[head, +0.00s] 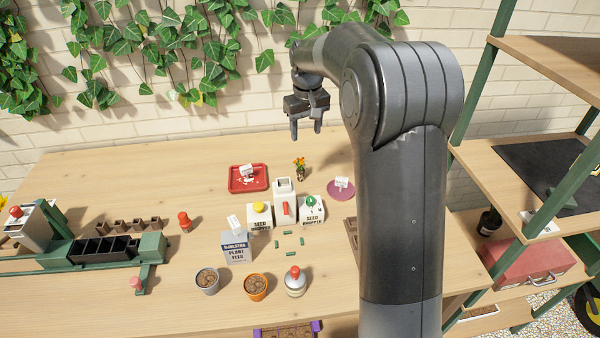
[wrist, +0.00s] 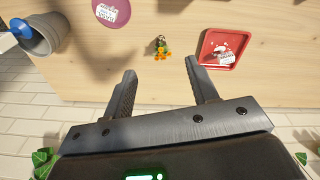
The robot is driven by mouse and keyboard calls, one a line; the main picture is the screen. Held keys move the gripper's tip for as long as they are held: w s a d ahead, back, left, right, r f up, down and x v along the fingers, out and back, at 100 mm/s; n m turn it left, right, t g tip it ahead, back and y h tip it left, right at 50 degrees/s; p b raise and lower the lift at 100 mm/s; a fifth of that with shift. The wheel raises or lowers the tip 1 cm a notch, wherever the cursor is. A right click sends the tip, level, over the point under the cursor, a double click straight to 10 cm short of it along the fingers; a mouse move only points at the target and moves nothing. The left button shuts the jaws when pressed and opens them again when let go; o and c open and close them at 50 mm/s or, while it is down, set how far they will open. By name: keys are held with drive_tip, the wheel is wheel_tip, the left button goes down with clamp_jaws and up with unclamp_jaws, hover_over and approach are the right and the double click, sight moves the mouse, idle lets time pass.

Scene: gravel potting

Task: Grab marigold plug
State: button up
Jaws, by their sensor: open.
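The marigold plug (head: 299,164) stands on the wooden table near the back, with orange flowers and green leaves above a dark root plug. It also shows in the wrist view (wrist: 161,47), seen from above, beyond the fingertips and between them. My gripper (head: 306,130) is open and empty, above the back edge of the table, with its fingers pointing down. In the wrist view the two fingers (wrist: 159,66) are spread wide with bare table between them. The gripper is apart from the marigold.
A red tray (head: 233,190) and a purple saucer (head: 351,193) flank the marigold. In the wrist view a grey pot (wrist: 37,43) is at upper left. Table around the marigold is clear.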

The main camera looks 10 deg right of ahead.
drive_tip(key=g, duration=0.1)
hover_over(301, 169)
wheel_tip(301, 169, down, 9)
drive_tip(key=shift+n, duration=0.4)
drive_tip(key=f, duration=0.5)
drive_tip(key=shift+a+f, duration=0.25)
drive_tip(key=shift+f, duration=0.05)
drive_tip(key=shift+w+d+f, duration=0.1)
drive_tip(key=shift+f, duration=1.25)
drive_tip(key=shift+w+d+f, duration=0.1)
drive_tip(key=shift+f, duration=1.2)
drive_tip(key=shift+c, duration=0.4)
drive_tip(key=c, duration=1)
drive_tip(key=shift+o, duration=0.2)
drive_tip(key=shift+r, duration=0.2)
